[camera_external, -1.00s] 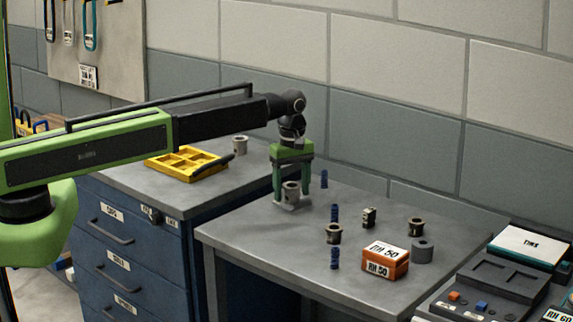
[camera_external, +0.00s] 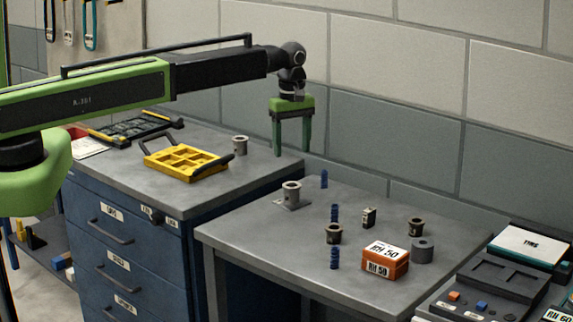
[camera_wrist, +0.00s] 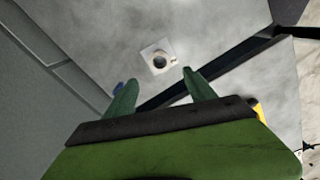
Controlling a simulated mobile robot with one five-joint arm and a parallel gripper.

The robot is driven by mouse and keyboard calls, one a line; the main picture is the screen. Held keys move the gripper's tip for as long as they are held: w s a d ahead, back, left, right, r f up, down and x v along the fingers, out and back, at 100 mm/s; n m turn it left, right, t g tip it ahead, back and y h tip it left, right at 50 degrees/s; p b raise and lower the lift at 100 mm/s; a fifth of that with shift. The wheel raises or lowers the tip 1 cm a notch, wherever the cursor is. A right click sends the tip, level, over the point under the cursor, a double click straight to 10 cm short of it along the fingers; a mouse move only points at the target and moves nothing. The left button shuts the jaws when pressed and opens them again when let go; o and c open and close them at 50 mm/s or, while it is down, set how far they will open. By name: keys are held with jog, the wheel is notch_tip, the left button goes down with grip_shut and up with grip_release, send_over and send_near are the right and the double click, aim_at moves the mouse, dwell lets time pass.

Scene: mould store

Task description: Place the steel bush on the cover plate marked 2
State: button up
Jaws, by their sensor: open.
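A grey flanged steel bush (camera_external: 291,190) stands upright on a small pale plate (camera_external: 283,204) near the left back of the right-hand table. In the wrist view the bush (camera_wrist: 159,62) sits on the square plate (camera_wrist: 149,51), and no number can be read on it. My gripper (camera_external: 292,152) is above the bush and apart from it, with its green fingers spread and nothing between them. The fingers also show in the wrist view (camera_wrist: 160,78). Other bushes stand on the cabinet top (camera_external: 240,145) and the table (camera_external: 334,234), with another farther right (camera_external: 416,227).
A yellow tray (camera_external: 186,165) lies on the cabinet. The table's left front is clear.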

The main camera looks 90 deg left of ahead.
jog(key=shift+f, duration=0.1)
jog(key=s+d+m, duration=0.4)
jog(key=d+m, duration=0.3)
jog(key=d, duration=0.5)
jog(key=s+d+m, duration=0.4)
jog(key=d+m, duration=0.4)
jog(key=d, duration=0.5)
jog(key=s+d+m, duration=0.4)
jog(key=d+m, duration=0.3)
jog(key=d, duration=0.6)
